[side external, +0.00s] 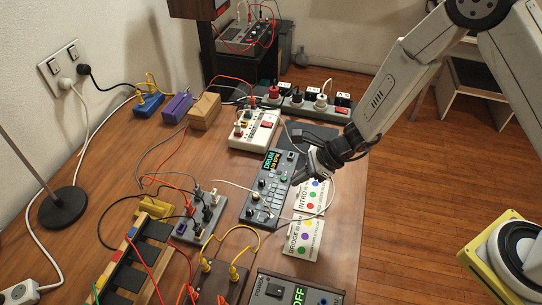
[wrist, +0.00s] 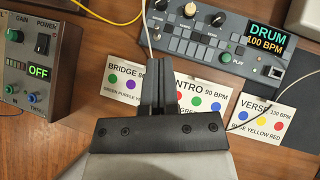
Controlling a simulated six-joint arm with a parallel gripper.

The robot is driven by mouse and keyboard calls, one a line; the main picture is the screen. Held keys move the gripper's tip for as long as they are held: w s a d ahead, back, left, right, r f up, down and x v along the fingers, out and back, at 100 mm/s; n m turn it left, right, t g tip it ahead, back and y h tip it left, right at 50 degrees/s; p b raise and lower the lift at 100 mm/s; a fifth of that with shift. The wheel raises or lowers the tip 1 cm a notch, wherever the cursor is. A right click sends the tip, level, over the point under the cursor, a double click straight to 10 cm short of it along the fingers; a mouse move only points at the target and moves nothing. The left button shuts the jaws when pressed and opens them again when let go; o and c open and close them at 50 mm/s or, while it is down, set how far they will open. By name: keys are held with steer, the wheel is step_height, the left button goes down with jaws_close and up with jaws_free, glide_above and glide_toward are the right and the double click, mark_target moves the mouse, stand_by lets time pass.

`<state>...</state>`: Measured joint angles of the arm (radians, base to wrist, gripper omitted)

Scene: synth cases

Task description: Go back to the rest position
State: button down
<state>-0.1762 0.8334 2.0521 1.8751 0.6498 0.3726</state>
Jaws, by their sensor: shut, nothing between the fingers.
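My gripper (side external: 301,177) is at the end of my arm, over the right edge of the drum machine in the side view. In the wrist view its two dark fingers (wrist: 159,58) are together with nothing between them. The drum machine (side external: 268,196) is a dark box with knobs, buttons and a screen reading DRUM 100 BPM; it also shows in the wrist view (wrist: 213,50). Three white cards with coloured dots lie near it: BRIDGE (wrist: 123,79), INTRO (wrist: 203,96) and VERSE (wrist: 265,112). My gripper partly hides the INTRO card.
A box with a POWER switch and a green OFF display (wrist: 38,71) stands left in the wrist view. A power strip (side external: 318,108), a white box (side external: 252,131), patch boxes and loose cables crowd the wooden table (side external: 120,155). A lamp (side external: 62,207) stands at left.

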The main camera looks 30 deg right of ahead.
steer(key=s+d+r+n+h, duration=0.4)
steer(key=s+d+r+n, duration=0.2)
steer(key=d+n, duration=0.3)
steer(key=s+d+r+n+h, duration=0.4)
steer(key=s+d+r+n, duration=0.3)
steer(key=n, duration=0.6)
steer(key=shift+d+r+n+g, duration=0.25)
steer(key=shift+d+n+g, duration=0.15)
steer(key=shift+d, duration=0.45)
